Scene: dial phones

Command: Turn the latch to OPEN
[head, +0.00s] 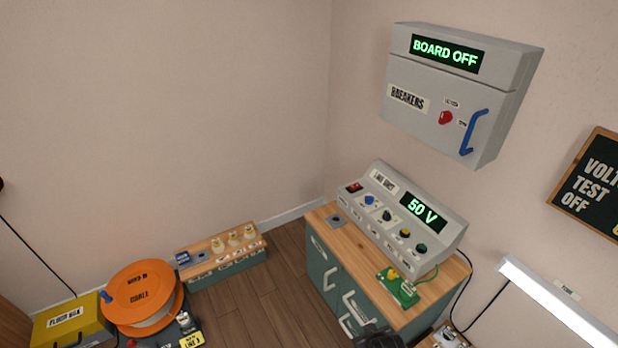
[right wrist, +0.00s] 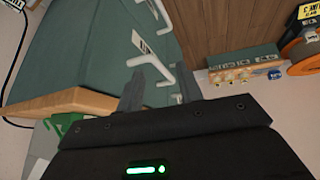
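The latch is a small red knob (head: 445,118) on the front of the grey breaker box (head: 425,75) on the wall. Small labels sit above and to the right of it, too small to read surely. A blue handle (head: 473,132) is at the right of the box door, which looks shut. The box display reads BOARD OFF. My right gripper (right wrist: 159,82) is open and empty, beside the green cabinet's white handles. Its dark top shows at the bottom of the head view (head: 378,337), well below the box. My left gripper is not in view.
A console (head: 410,215) reading 50 V stands on the wooden-topped green cabinet (head: 325,225) below the box. A chalkboard (head: 595,185) hangs at right. A light bar (head: 555,300) is at lower right. An orange cable reel (head: 140,285) and a low crate (head: 225,270) stand left.

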